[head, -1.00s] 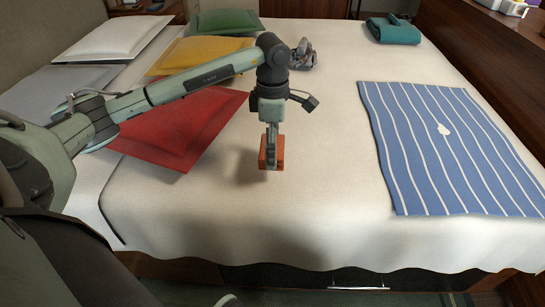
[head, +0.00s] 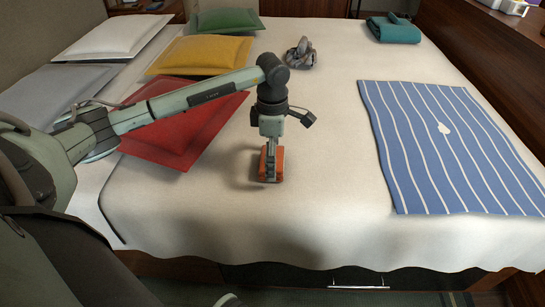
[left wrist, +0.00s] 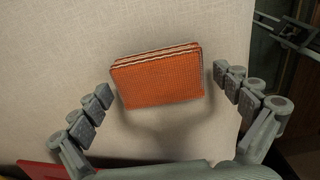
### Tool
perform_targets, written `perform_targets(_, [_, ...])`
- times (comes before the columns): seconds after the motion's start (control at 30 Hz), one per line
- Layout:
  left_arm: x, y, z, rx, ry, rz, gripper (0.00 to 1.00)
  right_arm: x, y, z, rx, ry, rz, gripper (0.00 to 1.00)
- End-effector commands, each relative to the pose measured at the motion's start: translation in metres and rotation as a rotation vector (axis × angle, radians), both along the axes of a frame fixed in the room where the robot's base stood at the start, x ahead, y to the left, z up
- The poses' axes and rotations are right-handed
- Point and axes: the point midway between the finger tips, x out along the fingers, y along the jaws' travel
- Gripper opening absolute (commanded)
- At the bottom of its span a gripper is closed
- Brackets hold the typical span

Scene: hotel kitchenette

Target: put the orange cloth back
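The orange cloth (head: 271,168) is folded into a small layered block on the white bed, near its front middle. In the left wrist view the cloth (left wrist: 160,82) lies between my fingers, its stacked folds showing along the top edge. My left gripper (head: 270,178) points down at the cloth. In the left wrist view the gripper (left wrist: 163,83) is open, with a visible gap between the cloth and each finger.
A blue striped cloth (head: 455,150) with a white spot lies flat at right. A red pillow (head: 190,125) is left of the cloth; yellow (head: 200,55) and green pillows (head: 228,21) lie behind. A crumpled grey thing (head: 301,54) and folded teal cloth (head: 393,30) lie farther back.

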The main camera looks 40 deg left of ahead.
Motion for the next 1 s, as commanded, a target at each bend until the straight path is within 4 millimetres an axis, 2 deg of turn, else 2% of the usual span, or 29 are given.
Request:
perform_targets(0.27, [0.000, 0.000, 0.004, 0.000, 0.000, 0.000, 1.00, -0.004, -0.001, -0.002, 0.001, 0.012, -0.002, 0.00])
perform_targets(0.3, [0.001, 0.000, 0.009, 0.000, -0.002, 0.000, 1.00, -0.004, -0.001, -0.008, 0.001, 0.015, -0.002, 0.00])
perform_targets(0.37, [0.002, 0.000, 0.018, 0.001, -0.005, 0.000, 1.00, -0.004, -0.001, -0.011, 0.002, 0.020, -0.003, 0.00])
perform_targets(0.7, [0.001, 0.000, 0.090, 0.000, -0.004, 0.000, 1.00, 0.000, -0.001, -0.011, 0.004, 0.012, -0.001, 0.00])
perform_targets(0.83, [0.001, 0.000, 0.110, -0.001, -0.003, 0.000, 1.00, 0.004, 0.000, -0.009, 0.005, 0.003, 0.001, 0.00])
perform_targets(1.0, [0.000, 0.000, 0.121, 0.001, -0.001, 0.001, 1.00, 0.005, 0.000, -0.010, 0.004, 0.004, 0.001, 0.00])
